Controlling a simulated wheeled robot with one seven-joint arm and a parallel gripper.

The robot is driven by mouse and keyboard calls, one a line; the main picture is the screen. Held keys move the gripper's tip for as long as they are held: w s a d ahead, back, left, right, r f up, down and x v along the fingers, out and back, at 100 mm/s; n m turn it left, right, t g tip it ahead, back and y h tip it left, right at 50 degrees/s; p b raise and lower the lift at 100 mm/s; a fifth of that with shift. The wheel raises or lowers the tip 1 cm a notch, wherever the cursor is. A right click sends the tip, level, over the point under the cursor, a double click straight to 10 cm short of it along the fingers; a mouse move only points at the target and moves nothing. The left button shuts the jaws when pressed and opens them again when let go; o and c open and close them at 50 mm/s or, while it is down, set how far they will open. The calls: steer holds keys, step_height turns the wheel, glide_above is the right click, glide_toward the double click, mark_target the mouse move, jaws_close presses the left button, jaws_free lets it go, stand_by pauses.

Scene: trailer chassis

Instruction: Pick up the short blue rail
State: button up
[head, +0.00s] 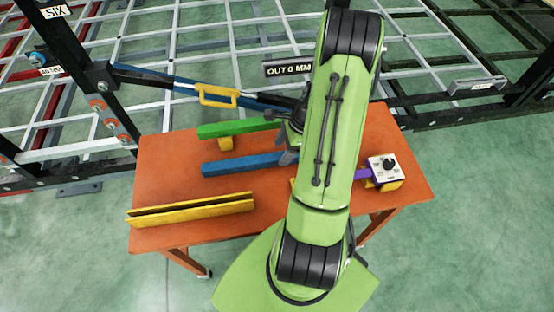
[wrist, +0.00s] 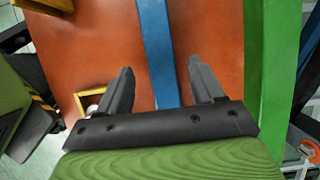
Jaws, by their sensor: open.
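The short blue rail (head: 240,164) lies on the orange table (head: 165,165), between the green and yellow rails. Its right end is hidden behind my arm in the head view. In the wrist view the blue rail (wrist: 157,45) runs up the picture between my two fingers. My gripper (wrist: 162,84) is open, with one finger on each side of the rail and a gap on both sides. I cannot tell how far above the rail the fingertips are. In the head view my gripper (head: 289,157) is partly hidden, at the rail's right end.
A long yellow rail (head: 190,210) lies in front. A white dial box (head: 388,168) is at the table's right. Chassis frame bars (head: 185,85) stand behind the table.

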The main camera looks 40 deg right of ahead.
mark_target(278, 155)
steer(key=x, duration=0.3)
steer(key=shift+w+f, duration=0.1)
steer(key=shift+f, duration=0.1)
steer(key=shift+r, duration=0.1)
jaws_close()
